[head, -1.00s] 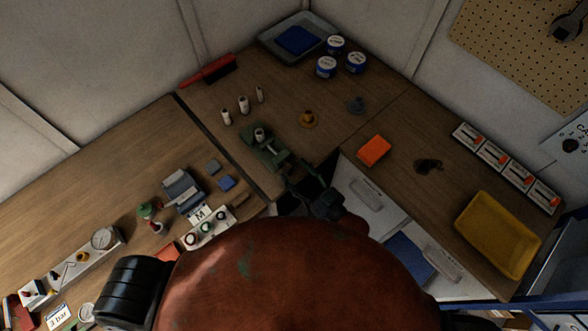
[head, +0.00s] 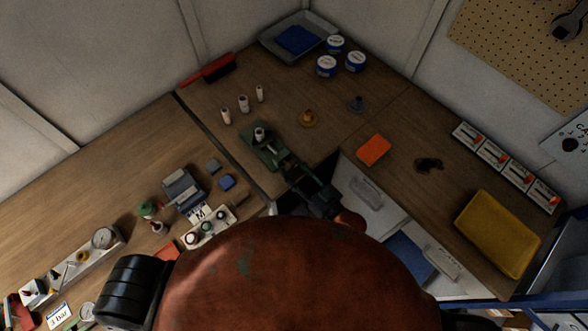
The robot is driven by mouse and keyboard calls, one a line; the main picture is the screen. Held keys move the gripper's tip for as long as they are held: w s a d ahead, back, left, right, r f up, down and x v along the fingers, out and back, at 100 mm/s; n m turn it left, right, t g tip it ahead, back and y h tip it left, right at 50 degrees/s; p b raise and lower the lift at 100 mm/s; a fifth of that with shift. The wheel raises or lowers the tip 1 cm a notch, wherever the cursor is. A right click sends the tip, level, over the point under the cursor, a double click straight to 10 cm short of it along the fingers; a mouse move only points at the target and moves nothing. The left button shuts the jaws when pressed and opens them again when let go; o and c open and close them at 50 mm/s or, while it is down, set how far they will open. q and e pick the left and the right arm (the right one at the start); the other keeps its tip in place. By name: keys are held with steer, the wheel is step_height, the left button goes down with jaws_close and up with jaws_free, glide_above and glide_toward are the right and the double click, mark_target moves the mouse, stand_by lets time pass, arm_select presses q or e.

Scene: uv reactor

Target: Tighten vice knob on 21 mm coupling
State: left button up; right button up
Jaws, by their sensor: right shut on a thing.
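The green vice (head: 257,155) stands on the wooden bench near the middle of the head view. A small pale and dark cylinder, probably the coupling (head: 259,133), stands upright in it. My right gripper (head: 288,165) reaches in from the lower right and is at the vice's near right end. It is shut on what appears to be the vice knob, which its fingers hide. My left gripper is not in view.
Several pale cylinders (head: 243,104) stand behind the vice. A yellow tray (head: 497,234) sits far right.

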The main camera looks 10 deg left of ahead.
steer(key=shift+r+m+p, duration=0.15)
steer(key=shift+m+p, duration=0.7)
steer(key=shift+m, duration=0.25)
steer(key=shift+m+p, duration=0.35)
steer(key=shift+m, duration=0.65)
steer(key=o, duration=1.1)
steer(key=shift+o, duration=0.2)
steer(key=shift+f, duration=0.2)
